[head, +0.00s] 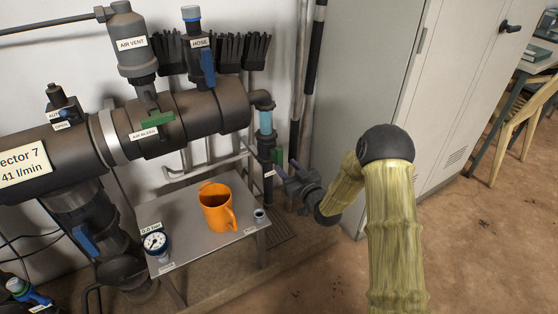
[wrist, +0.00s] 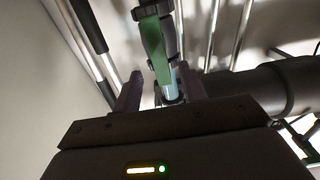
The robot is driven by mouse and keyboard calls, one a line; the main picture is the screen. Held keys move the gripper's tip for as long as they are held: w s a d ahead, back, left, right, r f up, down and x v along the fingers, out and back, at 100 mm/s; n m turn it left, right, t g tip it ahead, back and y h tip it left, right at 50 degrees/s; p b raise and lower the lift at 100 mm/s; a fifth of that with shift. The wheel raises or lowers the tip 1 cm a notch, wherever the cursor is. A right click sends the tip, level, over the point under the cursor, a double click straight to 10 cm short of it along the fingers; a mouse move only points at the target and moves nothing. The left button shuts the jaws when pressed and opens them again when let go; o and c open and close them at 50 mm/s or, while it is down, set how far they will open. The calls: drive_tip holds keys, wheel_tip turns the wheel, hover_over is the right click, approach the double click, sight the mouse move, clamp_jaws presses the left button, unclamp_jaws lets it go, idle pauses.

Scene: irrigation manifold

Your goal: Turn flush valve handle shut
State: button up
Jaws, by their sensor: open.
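The flush valve handle is a green lever. It hangs along the dark vertical pipe at the right end of the manifold in the head view (head: 279,157). In the wrist view the green handle (wrist: 154,45) runs down the picture towards the gap between my fingers. My gripper (head: 281,168) is open beside the pipe, just below the handle. Its two purple fingers show in the wrist view (wrist: 162,88), one on each side of the pipe line. I cannot tell whether either finger touches the handle. Part of the handle is hidden behind my gripper in the head view.
A metal table (head: 184,236) holds an orange mug (head: 216,208), a gauge (head: 155,243) and a small fitting (head: 259,215). Another green handle, labelled AIR BLEED (head: 158,119), sits on the main pipe. A grey cabinet (head: 375,75) stands right of the pipes.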

sight(281, 160)
drive_tip(key=b+x, duration=0.1)
drive_tip(key=x, duration=0.5)
drive_tip(key=shift+c, duration=0.4)
clamp_jaws()
